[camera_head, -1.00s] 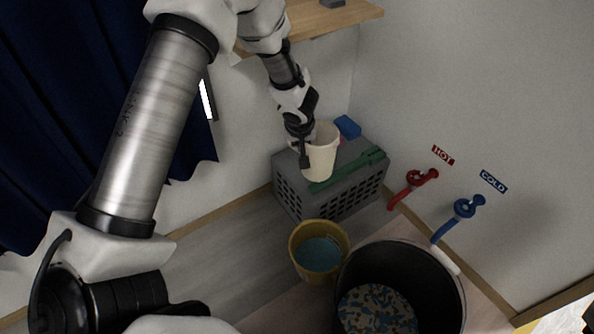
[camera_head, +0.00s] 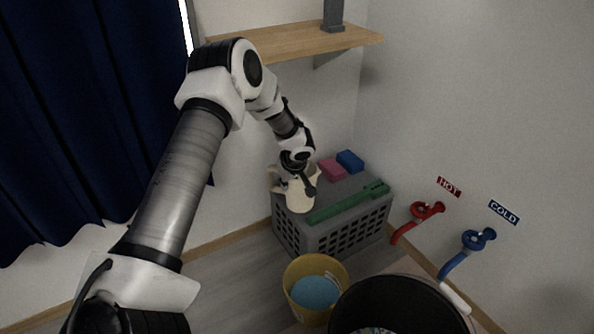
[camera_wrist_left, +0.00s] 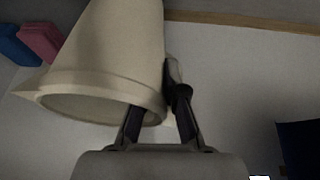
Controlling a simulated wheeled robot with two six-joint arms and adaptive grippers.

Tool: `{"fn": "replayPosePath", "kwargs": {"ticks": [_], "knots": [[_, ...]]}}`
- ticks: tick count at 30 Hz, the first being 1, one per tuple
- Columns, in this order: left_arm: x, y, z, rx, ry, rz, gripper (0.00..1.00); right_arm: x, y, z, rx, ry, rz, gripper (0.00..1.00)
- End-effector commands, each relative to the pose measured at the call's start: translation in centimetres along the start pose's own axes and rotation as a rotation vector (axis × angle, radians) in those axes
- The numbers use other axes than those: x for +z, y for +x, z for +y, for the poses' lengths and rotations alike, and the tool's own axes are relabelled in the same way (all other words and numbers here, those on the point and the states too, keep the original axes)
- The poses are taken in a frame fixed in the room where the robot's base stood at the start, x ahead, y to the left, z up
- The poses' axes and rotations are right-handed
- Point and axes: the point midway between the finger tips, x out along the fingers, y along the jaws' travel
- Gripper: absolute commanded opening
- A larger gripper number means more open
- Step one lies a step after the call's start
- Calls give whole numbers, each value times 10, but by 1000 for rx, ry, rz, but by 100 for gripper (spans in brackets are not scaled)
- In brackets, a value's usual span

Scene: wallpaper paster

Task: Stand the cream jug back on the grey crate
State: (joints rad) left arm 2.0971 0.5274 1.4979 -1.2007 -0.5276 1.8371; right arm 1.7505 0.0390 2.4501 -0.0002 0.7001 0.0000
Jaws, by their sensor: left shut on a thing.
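The cream jug (camera_head: 299,197) is at the left end of the grey crate (camera_head: 357,233) in the head view; I cannot tell whether its base touches the crate top. It looks roughly upright there. My left gripper (camera_head: 299,187) is shut on the jug near its rim. In the left wrist view the jug (camera_wrist_left: 110,45) fills the upper left, with its open mouth toward the gripper (camera_wrist_left: 158,122). One finger lies across the mouth and the other is outside by the handle. My right gripper is not in view.
A green tool (camera_head: 348,203) lies along the crate's front edge. A pink block (camera_head: 332,169) and a blue block (camera_head: 350,161) sit at its back. A yellow bucket (camera_head: 316,289) and a black tub (camera_head: 398,306) stand in front. A wooden shelf (camera_head: 290,41) is above.

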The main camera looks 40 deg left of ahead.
Motion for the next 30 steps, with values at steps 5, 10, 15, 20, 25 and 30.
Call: {"fn": "replayPosePath", "kwargs": {"ticks": [5,10,15,20,25,30], "knots": [[-36,30,28,2,-3,6,0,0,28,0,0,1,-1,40],[-56,36,42,1,0,2,0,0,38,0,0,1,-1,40],[-47,61,42,-1,4,-1,0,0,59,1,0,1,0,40],[-44,67,42,1,3,0,0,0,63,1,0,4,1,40],[-44,66,42,0,3,0,0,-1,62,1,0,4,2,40],[-44,68,42,0,3,0,34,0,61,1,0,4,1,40]]}}
